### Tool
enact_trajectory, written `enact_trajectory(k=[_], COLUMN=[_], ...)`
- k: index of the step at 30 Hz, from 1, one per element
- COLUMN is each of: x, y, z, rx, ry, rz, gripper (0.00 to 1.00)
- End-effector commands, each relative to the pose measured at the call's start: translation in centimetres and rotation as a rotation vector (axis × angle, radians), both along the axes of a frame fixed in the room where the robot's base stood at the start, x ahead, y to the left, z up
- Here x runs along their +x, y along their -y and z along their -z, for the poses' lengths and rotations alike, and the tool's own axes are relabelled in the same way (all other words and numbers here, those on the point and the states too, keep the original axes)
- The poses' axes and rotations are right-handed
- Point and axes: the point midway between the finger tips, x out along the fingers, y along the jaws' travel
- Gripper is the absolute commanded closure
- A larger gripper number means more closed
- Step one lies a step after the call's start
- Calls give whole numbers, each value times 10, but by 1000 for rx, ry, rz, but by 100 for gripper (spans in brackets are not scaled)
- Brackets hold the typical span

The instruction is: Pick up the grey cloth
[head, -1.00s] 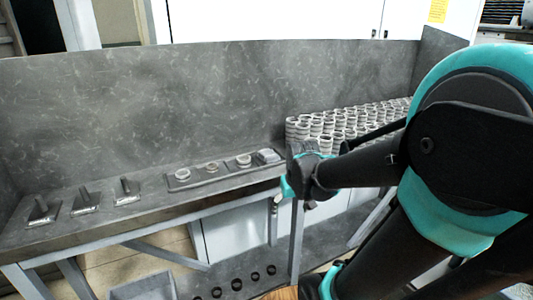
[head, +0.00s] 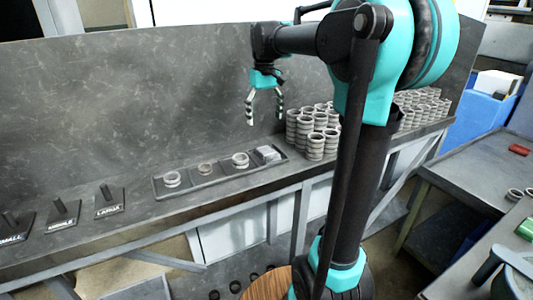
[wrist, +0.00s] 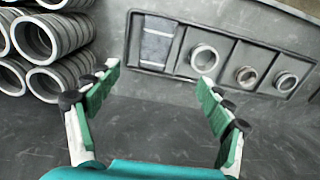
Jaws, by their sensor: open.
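The grey cloth (head: 268,153) lies folded in the right-end compartment of the dark tray on the bench. It also shows in the wrist view as a light grey pad (wrist: 156,47) at the tray's left end. My gripper (head: 265,104) is open and empty, pointing down above the bench. In the head view it hangs above and slightly left of the cloth. In the wrist view the cloth lies beyond and between my fingertips (wrist: 158,76), apart from them.
The tray (head: 203,193) also holds several rings in its other compartments. Stacked rings (head: 314,131) stand close to the tray's right; they also show in the wrist view (wrist: 48,40). Labelled posts (head: 109,199) stand at left. The bench's back wall (head: 130,105) rises behind.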

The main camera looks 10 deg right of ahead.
Motion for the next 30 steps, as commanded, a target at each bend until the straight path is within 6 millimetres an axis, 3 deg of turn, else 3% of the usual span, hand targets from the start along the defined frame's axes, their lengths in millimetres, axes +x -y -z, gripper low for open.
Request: enact_trajectory(k=[9,19,30], x=[0,2,5], y=[1,2,7], z=[61,86,129], rx=[0,0,0], ry=[1,1,1], rz=[1,1,0], gripper=[20,20,20])
